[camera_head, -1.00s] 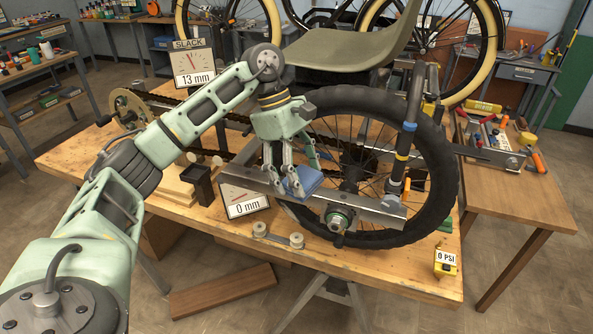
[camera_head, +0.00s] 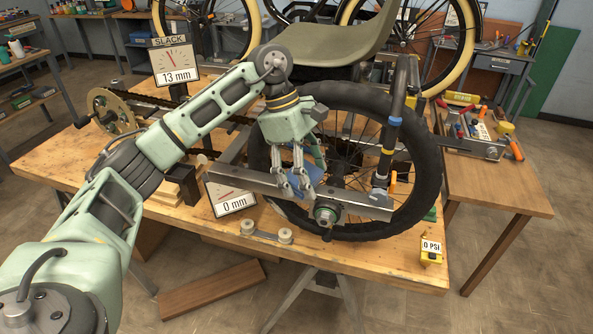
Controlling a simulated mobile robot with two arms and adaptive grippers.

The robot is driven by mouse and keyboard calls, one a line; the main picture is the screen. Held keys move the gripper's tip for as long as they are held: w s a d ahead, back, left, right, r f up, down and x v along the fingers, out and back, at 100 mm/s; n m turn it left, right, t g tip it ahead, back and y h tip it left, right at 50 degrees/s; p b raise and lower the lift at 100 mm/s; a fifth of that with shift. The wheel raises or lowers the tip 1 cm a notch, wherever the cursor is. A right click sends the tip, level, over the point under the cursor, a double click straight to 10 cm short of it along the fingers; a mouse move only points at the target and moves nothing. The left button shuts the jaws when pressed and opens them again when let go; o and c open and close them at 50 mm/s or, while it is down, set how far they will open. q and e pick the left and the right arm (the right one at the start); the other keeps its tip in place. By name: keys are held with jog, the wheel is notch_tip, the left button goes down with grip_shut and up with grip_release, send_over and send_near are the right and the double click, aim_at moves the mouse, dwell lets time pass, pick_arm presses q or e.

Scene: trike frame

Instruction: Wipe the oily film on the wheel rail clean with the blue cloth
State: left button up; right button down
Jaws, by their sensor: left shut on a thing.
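My left gripper (camera_head: 292,196) points down at the wheel rail, with its fingers shut on the blue cloth (camera_head: 300,203). The wheel rail (camera_head: 360,200) is a grey metal bar running in front of the large black tyre (camera_head: 428,165), past the hub (camera_head: 326,214). I cannot make out the oily film on it. My right gripper is not in view.
A tool tray (camera_head: 470,145) stands on the right table. The seat (camera_head: 335,40) overhangs behind my arm.

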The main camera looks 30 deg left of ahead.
pick_arm(q)
jog(key=shift+a+r+b, duration=0.2)
jog(key=shift+a+b, duration=0.1)
jog(key=shift+b, duration=0.05)
jog(key=shift+s+a+f+b, duration=0.1)
jog(key=shift+s+a+b, duration=0.2)
jog(key=shift+a, duration=0.95)
jog(key=shift+s+a+b, duration=0.1)
jog(key=shift+s+a, duration=0.25)
jog(key=shift+a, duration=0.9)
jog(key=shift+r+p, duration=2.3)
jog(key=shift+r, duration=0.7)
notch_tip(320, 180, up, 3)
jog(key=shift+r+p, duration=0.1)
jog(key=shift+p, duration=1.1)
